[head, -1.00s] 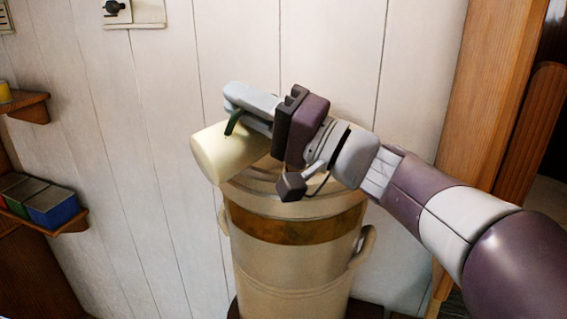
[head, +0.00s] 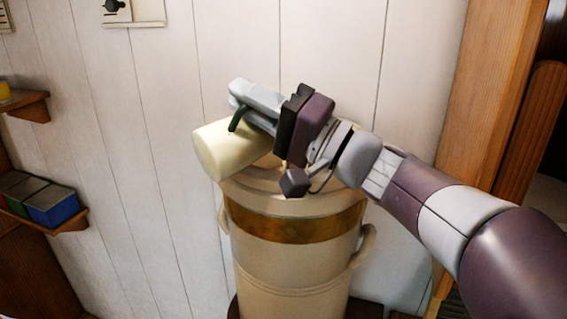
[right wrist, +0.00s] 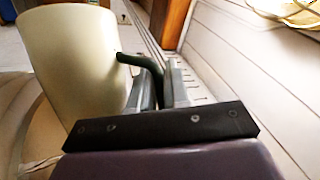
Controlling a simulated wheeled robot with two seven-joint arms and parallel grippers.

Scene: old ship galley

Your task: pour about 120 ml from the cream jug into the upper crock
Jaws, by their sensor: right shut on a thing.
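The cream jug (head: 226,153) is pale cream with a dark green handle (head: 238,119). It is tipped far over onto its side above the left part of the crock's top. My right gripper (head: 250,98) is shut on the handle; the right wrist view shows the jug (right wrist: 75,60) left of the fingers. The upper crock (head: 293,262) is a tall beige vessel with a brown band and side handles, upright below the gripper. The jug and arm hide part of its rim and opening. The jug's mouth and any liquid are hidden. My left gripper is out of view.
A pale plank wall (head: 150,190) stands close behind the crock. A wooden post (head: 500,110) rises at the right. A small shelf (head: 72,226) with coloured boxes (head: 50,203) is at the left. A dark stand shows under the crock.

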